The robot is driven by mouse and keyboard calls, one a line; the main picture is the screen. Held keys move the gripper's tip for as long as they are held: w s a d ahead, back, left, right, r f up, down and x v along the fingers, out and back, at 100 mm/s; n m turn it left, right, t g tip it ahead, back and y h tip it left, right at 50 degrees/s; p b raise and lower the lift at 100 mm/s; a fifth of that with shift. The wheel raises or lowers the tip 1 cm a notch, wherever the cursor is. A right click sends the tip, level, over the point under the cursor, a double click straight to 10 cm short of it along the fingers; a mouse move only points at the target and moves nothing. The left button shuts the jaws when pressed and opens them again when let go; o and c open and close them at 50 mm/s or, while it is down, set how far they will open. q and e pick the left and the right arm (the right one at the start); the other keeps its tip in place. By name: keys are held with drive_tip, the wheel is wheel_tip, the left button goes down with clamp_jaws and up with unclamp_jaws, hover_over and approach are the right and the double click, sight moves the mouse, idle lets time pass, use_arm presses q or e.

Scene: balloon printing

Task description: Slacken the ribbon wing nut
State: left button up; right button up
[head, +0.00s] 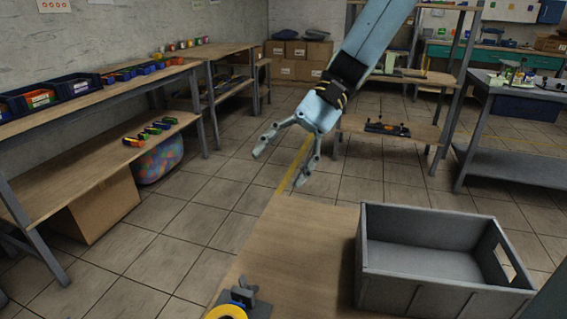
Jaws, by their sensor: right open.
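A small fixture (262,300) with a dark base, a blue part and a yellow ring (226,312) stands on the wooden table at the bottom edge. It is partly cut off by the frame. A dark grey piece (246,288) sticks up on it; I cannot tell whether this is the wing nut. My right gripper (279,168) is open and empty, its fingers spread and pointing down and left. It hangs in the air, apart from and well above the fixture in the picture. My left gripper is not in view.
A grey open crate (395,290) stands on the right of the wooden table (290,250). The tabletop between crate and fixture is clear. Shelves with blue bins (78,88) line the left wall. A low shelf (375,148) stands behind my right arm.

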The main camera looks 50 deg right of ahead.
wheel_tip(320, 180, up, 8)
drive_tip(key=p, duration=0.6)
drive_tip(key=shift+s, duration=0.4)
drive_tip(key=shift+f, duration=0.1)
